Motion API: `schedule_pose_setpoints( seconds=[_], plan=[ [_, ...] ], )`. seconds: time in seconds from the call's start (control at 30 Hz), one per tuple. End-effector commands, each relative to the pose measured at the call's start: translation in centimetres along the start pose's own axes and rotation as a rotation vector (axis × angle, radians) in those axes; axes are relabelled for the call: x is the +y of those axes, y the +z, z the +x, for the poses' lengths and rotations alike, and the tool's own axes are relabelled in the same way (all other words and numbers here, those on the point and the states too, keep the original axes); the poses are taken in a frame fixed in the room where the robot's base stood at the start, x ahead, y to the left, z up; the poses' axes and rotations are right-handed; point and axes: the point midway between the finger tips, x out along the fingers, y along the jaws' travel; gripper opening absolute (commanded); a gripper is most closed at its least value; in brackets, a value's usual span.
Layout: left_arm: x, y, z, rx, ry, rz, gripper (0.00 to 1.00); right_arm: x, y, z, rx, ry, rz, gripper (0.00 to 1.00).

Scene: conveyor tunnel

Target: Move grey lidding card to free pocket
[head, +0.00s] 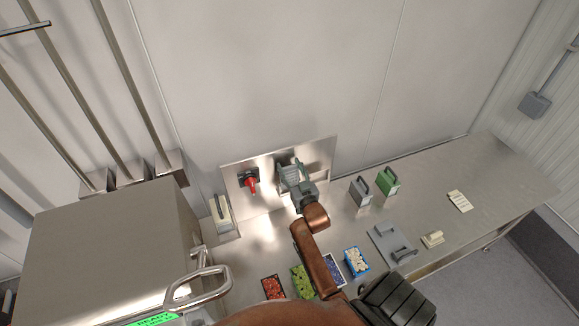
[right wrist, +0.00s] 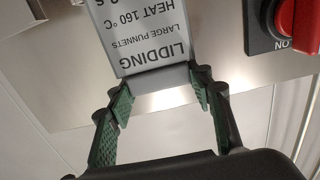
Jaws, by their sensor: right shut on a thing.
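The grey lidding card (right wrist: 150,45) fills the top of the right wrist view, its text upside down: "LIDDING", "LARGE PUNNETS", "HEAT 160 °C". My right gripper (right wrist: 160,88) is shut on it, with the green-padded fingers at the card's two sides near its edge. In the head view the right gripper (head: 292,180) is up against the steel wall panel (head: 232,170), and the card shows small beyond it. The arm and gripper hide part of the panel, so I cannot make out the free pocket clearly. My left gripper is not in view.
A red switch (head: 251,184) sits on the panel left of the gripper. Grey (head: 361,191) and green (head: 388,181) handled blocks stand on the steel counter (head: 490,165). Several filled punnets line the front, including a blue one (head: 356,261). A steel machine (head: 110,245) stands left.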

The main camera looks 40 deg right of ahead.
Motion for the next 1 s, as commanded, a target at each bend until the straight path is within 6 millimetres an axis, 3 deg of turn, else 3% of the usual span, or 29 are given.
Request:
schedule_pose_setpoints(
  seconds=[0.6, 0.83, 0.87, 1.0],
  plan=[
    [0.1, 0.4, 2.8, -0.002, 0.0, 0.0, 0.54, 0.0, 4.2, 0.0, 0.001, 0.0, 0.0, 0.04],
    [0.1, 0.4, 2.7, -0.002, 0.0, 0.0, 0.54, 0.0, 4.3, 0.0, 0.0, 0.0, 0.0, 0.04],
    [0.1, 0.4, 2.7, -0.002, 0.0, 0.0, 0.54, 0.0, 4.4, 0.0, 0.0, 0.0, 0.0, 0.48],
    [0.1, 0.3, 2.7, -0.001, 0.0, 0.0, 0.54, 0.0, 4.4, 0.0, 0.0, 0.0, 0.0, 0.58]
  ],
)
